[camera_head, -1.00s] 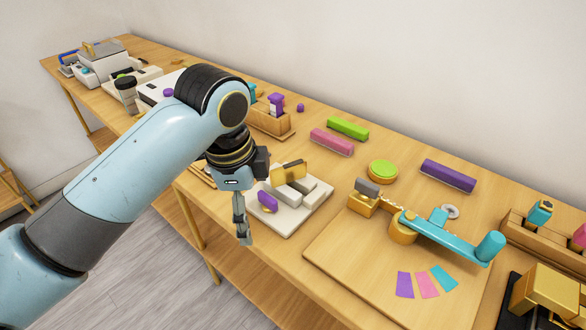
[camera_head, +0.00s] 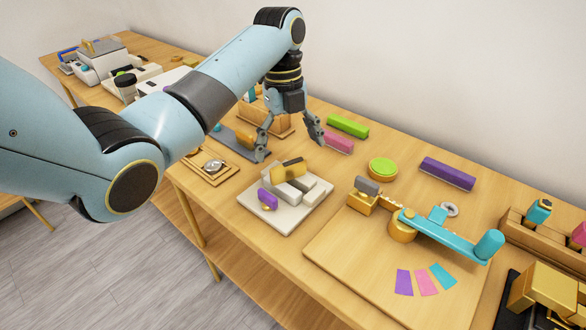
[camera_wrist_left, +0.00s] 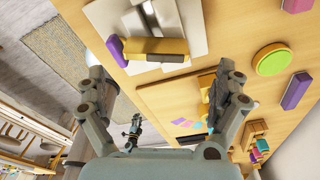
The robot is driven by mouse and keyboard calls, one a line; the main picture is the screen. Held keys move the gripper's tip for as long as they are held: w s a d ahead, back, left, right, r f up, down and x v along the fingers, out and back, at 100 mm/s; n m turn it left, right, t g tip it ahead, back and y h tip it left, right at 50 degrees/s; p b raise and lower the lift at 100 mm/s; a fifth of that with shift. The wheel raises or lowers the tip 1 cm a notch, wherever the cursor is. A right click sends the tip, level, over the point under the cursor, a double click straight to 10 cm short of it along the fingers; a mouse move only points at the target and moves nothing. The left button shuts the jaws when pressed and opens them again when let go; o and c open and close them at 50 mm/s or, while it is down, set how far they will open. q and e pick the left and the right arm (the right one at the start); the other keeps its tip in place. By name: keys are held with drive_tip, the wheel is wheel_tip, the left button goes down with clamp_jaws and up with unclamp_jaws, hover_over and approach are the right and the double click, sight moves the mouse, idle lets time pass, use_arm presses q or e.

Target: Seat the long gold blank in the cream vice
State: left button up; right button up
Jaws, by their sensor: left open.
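The cream vice (camera_head: 279,218) is a pale base with raised jaw blocks and a purple handle (camera_head: 267,200). A long gold piece (camera_head: 291,167), which looks like the blank, lies across the top of its jaws. It also shows in the left wrist view (camera_wrist_left: 157,46); how deep it sits I cannot tell. My left gripper (camera_head: 290,143) is open and empty, with its fingers spread behind the vice, apart from it. In the left wrist view a small blue-grey shape, which looks like my right gripper (camera_wrist_left: 133,130), shows between the fingers; its jaws are too small to read.
A grey tray with a gold-orange piece (camera_head: 245,137) is left of my left gripper. Pink (camera_head: 332,142) and green (camera_head: 348,127) bars lie to the right. A wooden board with a teal lever (camera_head: 445,234) stands right of the vice. A small wooden tray (camera_head: 205,178) is left.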

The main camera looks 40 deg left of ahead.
sight(289, 163)
use_arm(q)
drive_tip(key=f, duration=0.4)
drive_tip(key=f+p, duration=0.1)
drive_tip(key=f, duration=0.1)
drive_tip(key=shift+s+d, duration=0.15)
drive_tip(key=shift+s, duration=0.1)
drive_tip(key=shift+c, duration=0.4)
drive_tip(key=shift+r, duration=0.1)
drive_tip(key=c, duration=1.3)
